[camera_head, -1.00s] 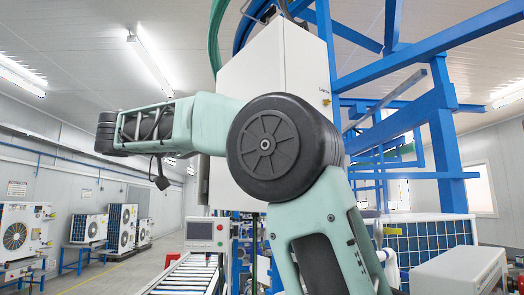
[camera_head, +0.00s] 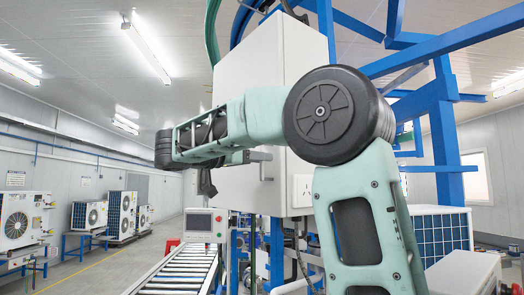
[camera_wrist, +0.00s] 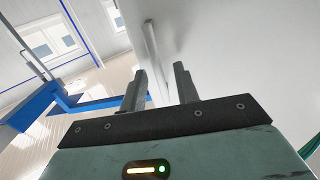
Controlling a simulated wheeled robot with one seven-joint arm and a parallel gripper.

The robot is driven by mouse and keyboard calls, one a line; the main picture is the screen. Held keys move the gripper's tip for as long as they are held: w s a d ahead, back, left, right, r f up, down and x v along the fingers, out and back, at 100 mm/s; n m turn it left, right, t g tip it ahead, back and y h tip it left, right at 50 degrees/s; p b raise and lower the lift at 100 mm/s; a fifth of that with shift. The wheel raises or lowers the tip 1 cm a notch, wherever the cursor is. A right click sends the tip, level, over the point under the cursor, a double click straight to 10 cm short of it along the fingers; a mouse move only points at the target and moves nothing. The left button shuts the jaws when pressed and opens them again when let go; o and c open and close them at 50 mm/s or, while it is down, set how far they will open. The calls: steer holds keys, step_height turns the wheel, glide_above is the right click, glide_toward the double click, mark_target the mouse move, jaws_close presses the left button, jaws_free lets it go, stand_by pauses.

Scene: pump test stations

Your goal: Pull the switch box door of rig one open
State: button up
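The switch box (camera_head: 246,82) is a tall white cabinet in the middle of the head view; its door looks shut. Its lower part is partly hidden behind my arm. In the wrist view the white door face (camera_wrist: 230,45) fills the right side, and a long grey bar handle (camera_wrist: 151,50) stands out on it. My gripper (camera_wrist: 160,82) is open, its two fingers apart, with the handle's lower end showing between them. I cannot tell whether they touch it. In the head view my gripper (camera_head: 264,157) is small beside the box's lower front.
A roller conveyor (camera_head: 180,272) and a small control panel (camera_head: 205,225) stand below the box. Blue frame posts (camera_head: 447,140) rise at the right, near a blue-finned unit (camera_head: 437,232) and a white box (camera_head: 463,273). The aisle at left is open floor.

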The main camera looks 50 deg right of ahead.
steer(key=shift+x, duration=0.8)
jaws_close()
steer(key=shift+w+a, duration=0.1)
